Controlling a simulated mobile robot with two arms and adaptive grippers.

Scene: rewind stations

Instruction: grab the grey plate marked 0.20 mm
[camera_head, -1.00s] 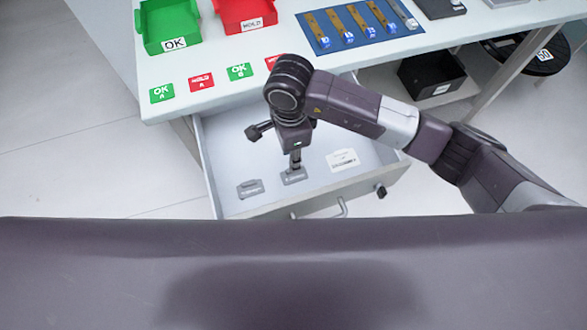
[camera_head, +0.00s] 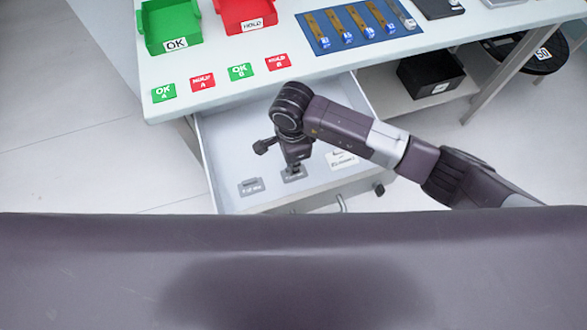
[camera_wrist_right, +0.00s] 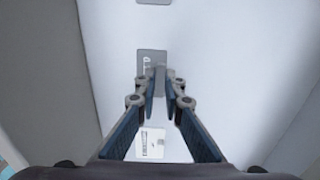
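Two small grey plates lie in the open drawer (camera_head: 222,135): a left one (camera_head: 251,187) and a middle one (camera_head: 292,174). Their printed marks are too small or too covered to read, so I cannot tell which says 0.20 mm. My right gripper (camera_head: 293,168) points down at the middle plate. In the right wrist view this plate (camera_wrist_right: 150,60) is partly hidden by the fingers. Its raised grey tab (camera_wrist_right: 160,78) shows between the fingertips of the right gripper (camera_wrist_right: 160,92), which look open, with a narrow gap. My left gripper is not in view.
A white labelled card (camera_head: 343,160) lies right of the middle plate. The drawer walls surround my gripper. The table above holds a green bin (camera_head: 168,27), a red bin (camera_head: 245,14) and a blue mat (camera_head: 318,45) with strips. A black box (camera_head: 430,77) sits lower right.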

